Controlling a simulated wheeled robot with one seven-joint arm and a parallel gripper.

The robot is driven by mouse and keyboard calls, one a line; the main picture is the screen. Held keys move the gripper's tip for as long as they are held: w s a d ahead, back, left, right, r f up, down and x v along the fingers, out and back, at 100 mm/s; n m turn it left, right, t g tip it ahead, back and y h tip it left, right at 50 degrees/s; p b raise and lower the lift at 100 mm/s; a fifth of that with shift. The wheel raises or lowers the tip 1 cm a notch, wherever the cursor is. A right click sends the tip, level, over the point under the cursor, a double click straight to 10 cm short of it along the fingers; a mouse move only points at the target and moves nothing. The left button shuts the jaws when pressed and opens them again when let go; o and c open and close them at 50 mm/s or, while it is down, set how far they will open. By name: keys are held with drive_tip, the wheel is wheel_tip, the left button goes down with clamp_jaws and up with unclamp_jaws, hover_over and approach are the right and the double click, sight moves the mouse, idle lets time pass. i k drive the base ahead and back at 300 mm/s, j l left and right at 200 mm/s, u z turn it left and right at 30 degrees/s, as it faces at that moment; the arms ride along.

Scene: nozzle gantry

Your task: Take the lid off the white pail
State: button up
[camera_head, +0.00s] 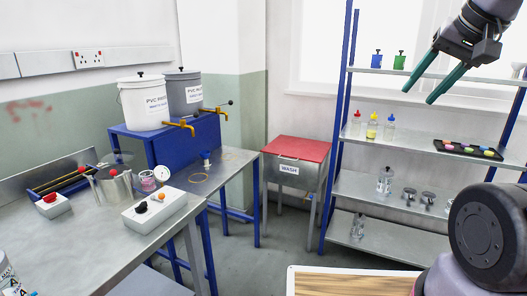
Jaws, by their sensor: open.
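My gripper (419,90) is at the upper right, in front of the shelf rack. Its two green fingers are apart with nothing between them. It is far to the right of the pail and touches nothing that I can see.
A grey pail (184,96) with its own lid stands right beside the white one. The blue stand (165,140) is on a metal bench holding a steel pot (113,187) and a control box (153,209). A red-topped wash bin (297,150) and shelf rack (415,119) stand beyond.

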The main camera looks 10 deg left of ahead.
sight(141, 75)
drive_tip(key=i+z, duration=0.3)
drive_tip(key=i, duration=0.85)
drive_tip(key=i+u, duration=0.7)
drive_tip(key=u, duration=0.25)
drive_tip(key=i+u, duration=0.15)
drive_tip(key=u, duration=0.25)
drive_tip(key=i+l+u, duration=0.15)
drive_tip(key=u, duration=0.25)
drive_tip(key=i+l+u, duration=0.1)
drive_tip(key=u, duration=0.35)
drive_tip(key=i+l+u, duration=0.15)
drive_tip(key=u, duration=0.25)
drive_tip(key=i+l+u, duration=0.25)
drive_tip(key=u, duration=0.2)
drive_tip(key=i, duration=0.1)
